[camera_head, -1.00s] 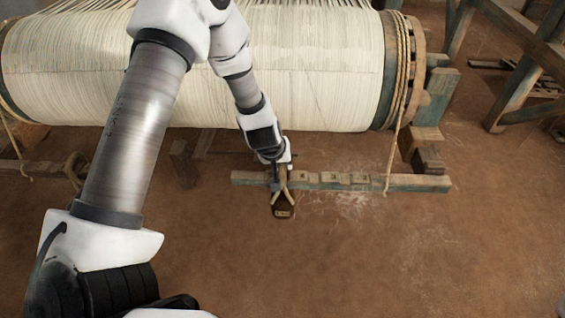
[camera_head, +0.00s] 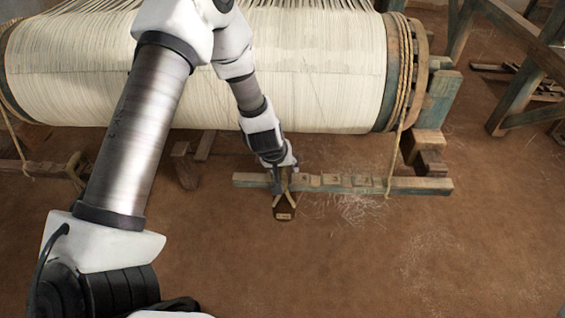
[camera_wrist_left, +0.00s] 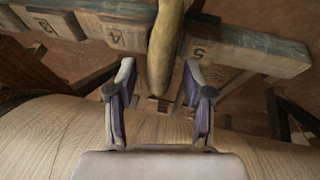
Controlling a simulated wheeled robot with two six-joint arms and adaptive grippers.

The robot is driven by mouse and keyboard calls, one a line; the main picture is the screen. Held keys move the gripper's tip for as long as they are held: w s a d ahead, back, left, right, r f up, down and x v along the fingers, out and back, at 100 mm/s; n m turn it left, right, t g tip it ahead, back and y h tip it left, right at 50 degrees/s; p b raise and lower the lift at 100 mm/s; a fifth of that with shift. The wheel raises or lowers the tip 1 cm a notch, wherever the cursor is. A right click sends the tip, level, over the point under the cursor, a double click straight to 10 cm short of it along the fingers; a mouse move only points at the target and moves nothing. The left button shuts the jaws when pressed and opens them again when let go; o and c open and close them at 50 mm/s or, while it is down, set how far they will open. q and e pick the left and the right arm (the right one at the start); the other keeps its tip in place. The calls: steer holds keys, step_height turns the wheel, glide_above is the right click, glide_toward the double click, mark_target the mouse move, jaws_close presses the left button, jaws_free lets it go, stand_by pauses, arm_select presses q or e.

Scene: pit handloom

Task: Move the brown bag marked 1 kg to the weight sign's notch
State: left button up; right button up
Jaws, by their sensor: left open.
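My left gripper (camera_head: 284,172) is at the top of this strap. In the left wrist view, the open left gripper (camera_wrist_left: 160,78) has one finger on each side of the tan strap (camera_wrist_left: 163,45), with gaps visible. The beam (camera_wrist_left: 235,48) there shows marks 3, 4 and 5; the strap is between 4 and 5. My right gripper is out of view. I cannot make out a weight sign.
The large warp roller (camera_head: 310,75) lies behind the beam. A rope (camera_head: 395,150) hangs from its right end past the beam. Wooden frame posts (camera_head: 520,85) stand at the right. The brown floor (camera_head: 350,265) in front is clear.

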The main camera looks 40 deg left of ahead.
arm_select(q)
steer(key=v, duration=1.1)
steer(key=shift+r, duration=0.35)
steer(key=shift+s, duration=0.15)
steer(key=s+d+f+m+g+p, duration=0.1)
steer(key=s+d+f+m+p, duration=0.1)
steer(key=s, duration=0.6)
steer(key=s+d+f+m+g+p, duration=0.2)
steer(key=s+d+f+p, duration=0.1)
steer(key=s+f+p, duration=0.2)
steer(key=s+d+f+m+g+p, duration=0.2)
steer(key=s+f, duration=0.4)
steer(key=s, duration=0.4)
steer(key=shift+s+d+h+p, duration=0.3)
steer(key=shift+d+h+p, duration=0.1)
steer(key=shift+d+p, duration=0.3)
